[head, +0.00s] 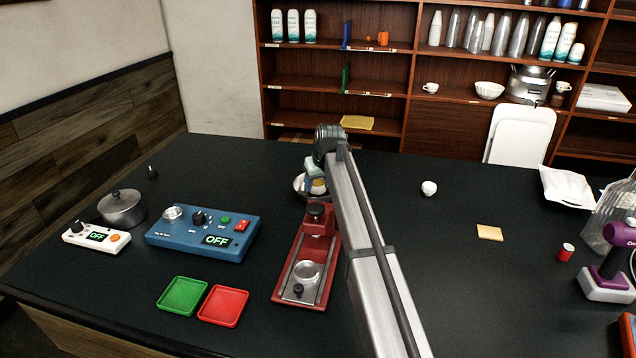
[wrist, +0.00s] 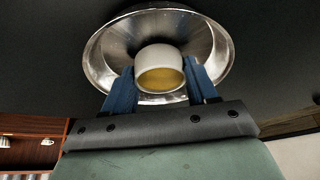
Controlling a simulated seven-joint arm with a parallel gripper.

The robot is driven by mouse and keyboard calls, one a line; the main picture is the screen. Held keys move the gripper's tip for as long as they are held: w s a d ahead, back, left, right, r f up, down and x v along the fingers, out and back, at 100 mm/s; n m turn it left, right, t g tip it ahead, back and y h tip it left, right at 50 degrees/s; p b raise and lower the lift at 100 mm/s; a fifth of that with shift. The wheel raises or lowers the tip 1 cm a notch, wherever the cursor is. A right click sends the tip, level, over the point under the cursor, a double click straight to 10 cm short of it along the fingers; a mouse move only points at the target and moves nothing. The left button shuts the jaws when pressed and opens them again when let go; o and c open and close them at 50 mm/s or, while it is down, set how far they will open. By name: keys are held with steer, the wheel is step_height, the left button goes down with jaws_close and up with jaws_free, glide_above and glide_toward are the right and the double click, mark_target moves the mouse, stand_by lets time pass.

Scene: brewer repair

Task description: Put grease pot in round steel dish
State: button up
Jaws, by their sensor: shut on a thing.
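In the wrist view the grease pot (wrist: 160,78) is a small white pot with yellow content. My gripper (wrist: 161,84) is shut on it, with a blue finger on each side. The round steel dish (wrist: 100,62) lies around and behind the pot in that view. In the head view the dish (head: 299,186) sits on the dark table behind the red device, partly hidden by my gripper (head: 317,184) and arm. The pot (head: 318,187) shows there at the dish. I cannot tell whether the pot touches the dish's bottom.
The red device (head: 290,270) stands just in front of the dish. A blue OFF box (head: 190,240), a lidded steel pot (head: 121,208), and green (head: 183,294) and red (head: 223,305) trays are to the left.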

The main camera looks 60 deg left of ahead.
steer(key=shift+f, duration=0.15)
steer(key=o, duration=1.1)
steer(key=shift+o, duration=0.2)
steer(key=v, duration=1.2)
steer(key=shift+a, duration=0.1)
